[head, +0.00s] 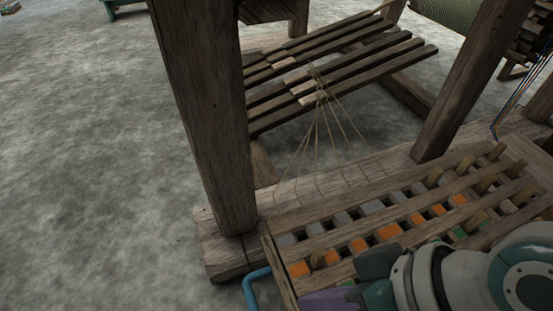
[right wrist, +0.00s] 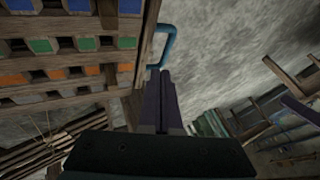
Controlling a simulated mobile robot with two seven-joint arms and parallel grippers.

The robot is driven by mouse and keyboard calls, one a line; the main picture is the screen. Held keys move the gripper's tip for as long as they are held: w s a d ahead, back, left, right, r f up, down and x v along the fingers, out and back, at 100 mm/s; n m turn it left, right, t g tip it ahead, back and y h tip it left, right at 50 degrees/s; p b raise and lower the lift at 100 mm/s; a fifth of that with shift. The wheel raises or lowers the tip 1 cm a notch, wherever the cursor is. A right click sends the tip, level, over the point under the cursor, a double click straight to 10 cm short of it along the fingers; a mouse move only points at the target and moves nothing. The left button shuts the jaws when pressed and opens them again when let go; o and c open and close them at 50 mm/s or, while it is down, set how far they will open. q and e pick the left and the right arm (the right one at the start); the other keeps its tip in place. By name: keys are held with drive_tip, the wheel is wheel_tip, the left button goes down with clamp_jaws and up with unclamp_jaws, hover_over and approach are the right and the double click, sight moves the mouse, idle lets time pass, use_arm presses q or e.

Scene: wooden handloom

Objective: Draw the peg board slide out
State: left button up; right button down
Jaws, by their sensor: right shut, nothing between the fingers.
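The peg board slide (head: 345,232) is a wooden lattice with orange, grey and green squares and wooden pegs, at the lower right of the head view. A blue handle (head: 256,287) sticks out at its left end. In the right wrist view the board (right wrist: 72,58) fills the upper left, and the handle (right wrist: 168,42) shows just past the fingertips. My right gripper (right wrist: 165,74) is shut and empty, its tips close to the handle; I cannot tell whether they touch. In the head view its purple fingers (head: 328,300) show at the bottom edge, right of the handle. My left gripper is not in view.
A thick loom post (head: 208,110) stands on a base beam (head: 226,255) left of the board. Dark wooden treadles (head: 330,75) with cords lie behind. Another post (head: 470,85) leans at the right. The grey floor (head: 90,150) to the left is clear.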

drive_tip(key=b+x, duration=0.7)
drive_tip(key=x, duration=0.3)
drive_tip(key=shift+b, duration=0.35)
drive_tip(key=s+a+p, duration=0.1)
drive_tip(key=a+p, duration=0.1)
drive_tip(key=a, duration=0.4)
drive_tip(key=shift+s, duration=0.2)
